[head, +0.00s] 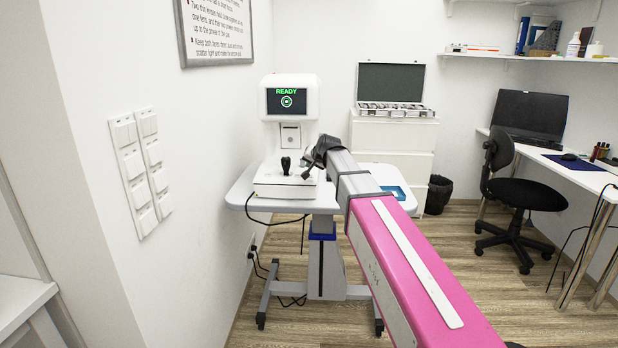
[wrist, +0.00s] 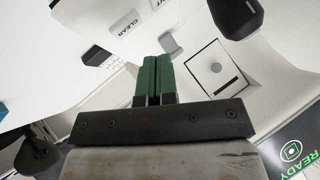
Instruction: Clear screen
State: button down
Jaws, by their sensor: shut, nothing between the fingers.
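The white eye test machine (head: 291,133) stands on a small table. Its dark screen (head: 291,102) shows green "READY" and a ring symbol; the screen also shows at the lower right of the wrist view (wrist: 287,153). In the wrist view a white "CLEAR" label or key (wrist: 126,22) lies above and left of my gripper (wrist: 155,58). The green fingers are shut together and empty, apart from that key in the picture. A grey block-like part (wrist: 169,43) shows just beyond the fingertips. In the head view my arm's dark end hides part of the machine's base.
A black joystick (head: 286,165) stands on the machine's base, left of my arm's end; a dark knob (wrist: 236,15) shows in the wrist view. The machine's table (head: 243,196) is close to the left wall. A black chair (head: 525,193) stands right, with open floor before it.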

aim_at(311, 178)
jog(key=shift+s+r, duration=0.2)
jog(key=shift+r, duration=1.5)
jog(key=shift+s, duration=0.1)
